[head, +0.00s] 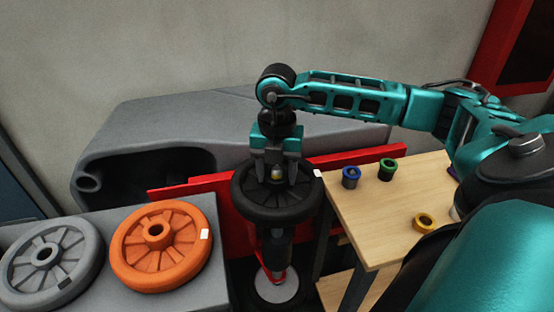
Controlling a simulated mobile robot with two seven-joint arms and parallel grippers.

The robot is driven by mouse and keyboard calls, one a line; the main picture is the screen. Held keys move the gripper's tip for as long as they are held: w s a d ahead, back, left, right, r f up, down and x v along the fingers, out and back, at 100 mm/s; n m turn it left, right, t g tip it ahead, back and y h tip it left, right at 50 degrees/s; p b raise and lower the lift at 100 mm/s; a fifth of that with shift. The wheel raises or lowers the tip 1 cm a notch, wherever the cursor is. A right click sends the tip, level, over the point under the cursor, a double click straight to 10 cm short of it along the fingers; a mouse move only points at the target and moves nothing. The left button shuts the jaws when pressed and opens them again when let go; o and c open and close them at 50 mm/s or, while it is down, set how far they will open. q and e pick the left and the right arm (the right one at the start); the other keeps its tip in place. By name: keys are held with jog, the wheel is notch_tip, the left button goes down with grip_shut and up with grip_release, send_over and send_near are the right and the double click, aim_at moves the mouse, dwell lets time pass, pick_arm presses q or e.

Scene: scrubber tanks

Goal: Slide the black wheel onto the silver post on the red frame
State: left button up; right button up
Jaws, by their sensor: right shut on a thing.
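The black wheel (246,200) lies roughly flat, in front of the red frame (238,238). My right gripper (277,178) comes down from above with its fingers shut on the wheel's hub. A small yellowish tip (277,173) shows between the fingers at the hub; I cannot tell whether it belongs to the silver post. The post cannot be made out otherwise, and the wheel and gripper hide the area behind and below. I cannot tell whether the wheel is around the post. My left gripper is not in view.
An orange wheel (132,250) and a grey wheel (22,272) lie on a grey surface at left. A grey tank body (200,125) stands behind.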

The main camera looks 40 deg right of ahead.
dwell(0.3)
jog(key=o, duration=1.1)
jog(key=shift+o, duration=1.2)
jog(key=shift+f, duration=0.1)
jog(key=shift+r, duration=0.25)
jog(key=shift+r+p, duration=1.15)
jog(key=shift+r, duration=0.2)
jog(key=shift+r, duration=0.1)
jog(key=shift+r+p, duration=2.7)
jog(key=shift+r, duration=0.7)
